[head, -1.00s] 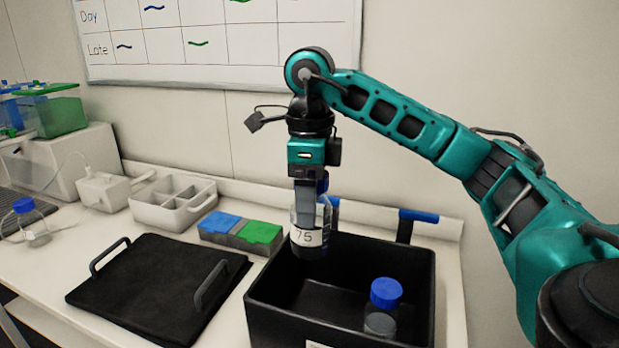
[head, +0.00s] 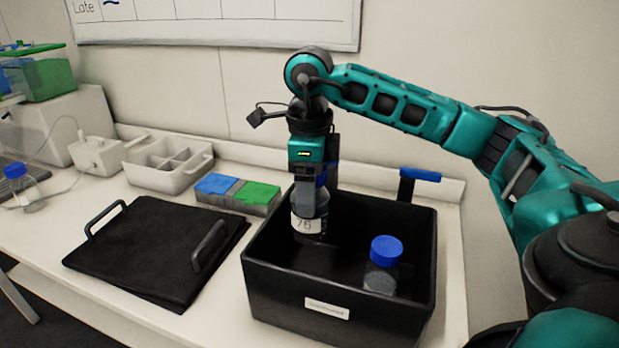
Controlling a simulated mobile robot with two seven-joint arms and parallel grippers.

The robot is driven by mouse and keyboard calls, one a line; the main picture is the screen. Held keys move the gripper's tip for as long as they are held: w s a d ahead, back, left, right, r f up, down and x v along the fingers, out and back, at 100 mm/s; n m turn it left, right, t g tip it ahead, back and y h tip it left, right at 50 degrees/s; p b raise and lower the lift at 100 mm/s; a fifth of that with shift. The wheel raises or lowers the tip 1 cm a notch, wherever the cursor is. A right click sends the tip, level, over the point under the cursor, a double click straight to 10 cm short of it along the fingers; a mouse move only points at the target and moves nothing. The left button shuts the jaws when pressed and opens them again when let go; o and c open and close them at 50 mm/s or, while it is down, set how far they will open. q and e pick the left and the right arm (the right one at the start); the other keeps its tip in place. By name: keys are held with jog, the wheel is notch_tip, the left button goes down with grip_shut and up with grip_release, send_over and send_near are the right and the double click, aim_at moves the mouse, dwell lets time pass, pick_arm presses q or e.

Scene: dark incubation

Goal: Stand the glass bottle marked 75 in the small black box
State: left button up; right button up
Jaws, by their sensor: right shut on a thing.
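The glass bottle marked 75 (head: 308,224) has a white label and a blue cap mostly hidden by the fingers. My right gripper (head: 309,195) is shut on it from above and holds it upright. The bottle hangs inside the left part of the small black box (head: 300,286), below its back rim. I cannot tell whether its base touches the box floor. A second blue-capped bottle (head: 382,268) stands in the right part of the box. My left gripper is not in view.
A black lid with two handles (head: 150,248) lies left of the box. Behind are a blue and green block (head: 236,194), a white divided tray (head: 168,165) and a white device (head: 97,155). Another blue-capped bottle (head: 22,188) stands far left.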

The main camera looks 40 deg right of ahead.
notch_tip(320, 180, down, 7)
jog(key=b, duration=0.4)
jog(key=shift+r, duration=0.1)
notch_tip(320, 180, down, 3)
jog(key=shift+r+b, duration=0.15)
jog(key=shift+b, duration=1.1)
jog(key=shift+f+b, duration=0.55)
jog(key=shift+f, duration=0.2)
jog(key=shift+f+b, duration=0.7)
jog(key=shift+f, duration=0.25)
jog(key=o, duration=1.6)
jog(key=shift+o, duration=0.2)
